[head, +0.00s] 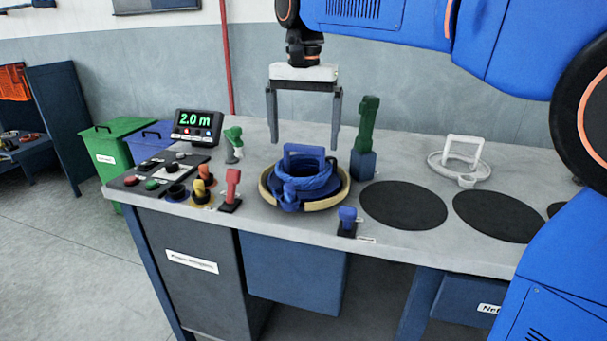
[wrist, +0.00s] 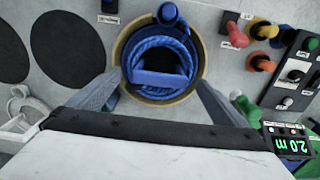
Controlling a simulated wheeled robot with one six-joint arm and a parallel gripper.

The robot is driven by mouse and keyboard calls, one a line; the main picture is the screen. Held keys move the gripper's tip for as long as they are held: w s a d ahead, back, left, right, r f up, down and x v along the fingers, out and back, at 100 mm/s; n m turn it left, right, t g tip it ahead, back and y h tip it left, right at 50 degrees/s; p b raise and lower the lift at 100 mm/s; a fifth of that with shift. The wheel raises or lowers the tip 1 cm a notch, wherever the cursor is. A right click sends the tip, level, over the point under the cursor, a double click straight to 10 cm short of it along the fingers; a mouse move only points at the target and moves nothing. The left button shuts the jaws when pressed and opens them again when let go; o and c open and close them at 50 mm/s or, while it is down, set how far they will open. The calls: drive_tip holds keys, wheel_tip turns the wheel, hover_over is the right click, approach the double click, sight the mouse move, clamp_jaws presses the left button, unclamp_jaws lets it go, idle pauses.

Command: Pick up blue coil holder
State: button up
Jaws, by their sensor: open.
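The blue coil holder (head: 303,178) sits in a round tan ring (head: 329,202) on the grey worktable, with blue rope coiled around it and an upright handle on top. In the wrist view the coil holder's handle (wrist: 160,79) spans the middle of the rope coil, inside the tan ring (wrist: 118,50). My gripper (head: 304,118) is open and empty, pointing down above the holder, its fingers apart on either side of the handle's line. In the wrist view my gripper's fingers (wrist: 158,98) flank the ring from the near side. No contact shows.
A green upright lever (head: 366,125) on a blue block stands close right of the ring. A red lever (head: 231,188) and a blue lever (head: 347,218) stand nearby. Black discs (head: 404,205) and a white holder (head: 461,158) lie right. A 2.0 m display (head: 197,125) stands left.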

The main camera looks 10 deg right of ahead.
sight(303, 147)
wheel_tip(303, 147, down, 4)
drive_tip(key=shift+f, duration=0.1)
drive_tip(key=c, duration=1.7)
